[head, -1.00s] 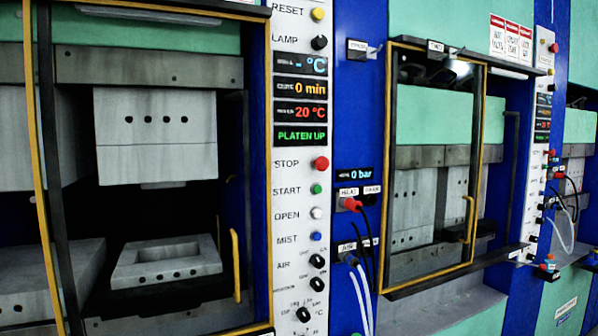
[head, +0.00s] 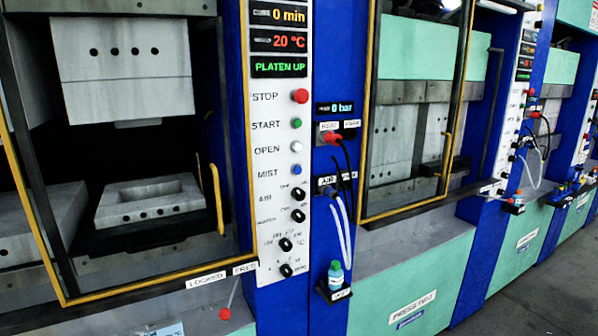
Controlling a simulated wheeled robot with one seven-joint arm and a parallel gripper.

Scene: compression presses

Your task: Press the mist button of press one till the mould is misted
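The blue mist button (head: 297,171) is on the white control panel (head: 270,190) of the nearest press, beside the label MIST. Above it are the white open button (head: 296,147), the green start button (head: 297,124) and the red stop button (head: 300,96). The lower mould half (head: 150,203), a grey block with a square hollow, sits inside the press at left. The upper mould half (head: 122,60) hangs raised above it. I cannot tell whether the mould is wet. The display reads PLATEN UP, 20 °C and 0 min. My gripper is not in view.
A yellow-edged door frame (head: 160,283) borders the press opening, with a yellow handle (head: 217,198). Right of the panel, a red plug (head: 332,138), hoses and a small bottle (head: 336,275) stick out. Press two (head: 405,290) and more presses recede right. Grey floor is clear at lower right.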

